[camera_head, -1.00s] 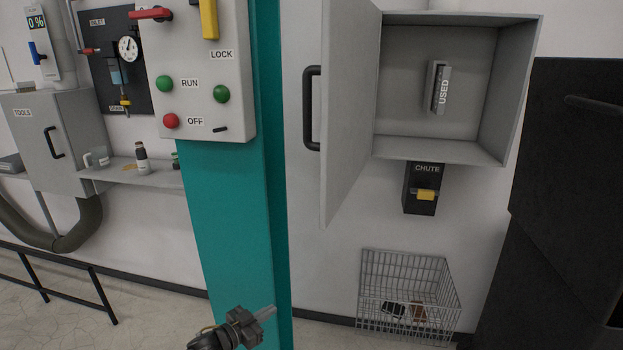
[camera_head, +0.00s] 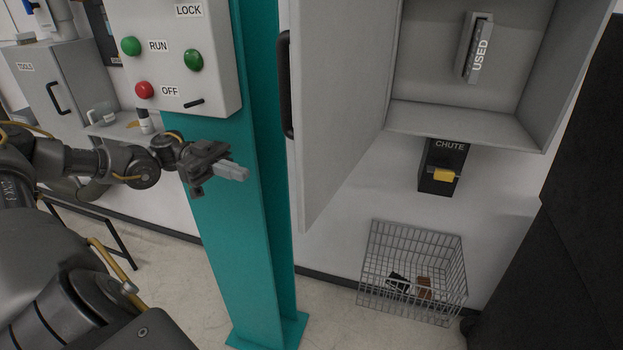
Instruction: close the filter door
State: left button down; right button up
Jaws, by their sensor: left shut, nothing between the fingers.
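The filter door (camera_head: 343,120) is a grey panel with a black bar handle (camera_head: 287,85). It stands swung open on the left side of the grey wall cabinet (camera_head: 455,117). Inside the cabinet is a block labelled USED (camera_head: 478,48). My left gripper (camera_head: 238,173) is shut and empty, in front of the teal column. In the picture it is to the left of the door and lower than the handle, apart from both. My right gripper is not in view.
The teal column (camera_head: 225,230) with a control box (camera_head: 180,60) stands left of the door. A black chute (camera_head: 440,165) is under the cabinet, with a wire basket (camera_head: 412,270) on the floor below. A dark cabinet (camera_head: 580,200) stands at the right.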

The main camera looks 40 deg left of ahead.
pick_arm(q)
jog(key=w+d+p, duration=0.1)
jog(key=d, duration=1.2)
jog(key=shift+w+d+r+p, duration=0.15)
jog(key=shift+w+d+p, duration=0.15)
jog(key=shift+d+p, duration=0.05)
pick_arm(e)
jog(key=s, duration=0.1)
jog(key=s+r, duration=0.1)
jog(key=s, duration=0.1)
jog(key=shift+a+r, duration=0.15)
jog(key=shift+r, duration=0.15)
pick_arm(q)
jog(key=shift+d, duration=0.1)
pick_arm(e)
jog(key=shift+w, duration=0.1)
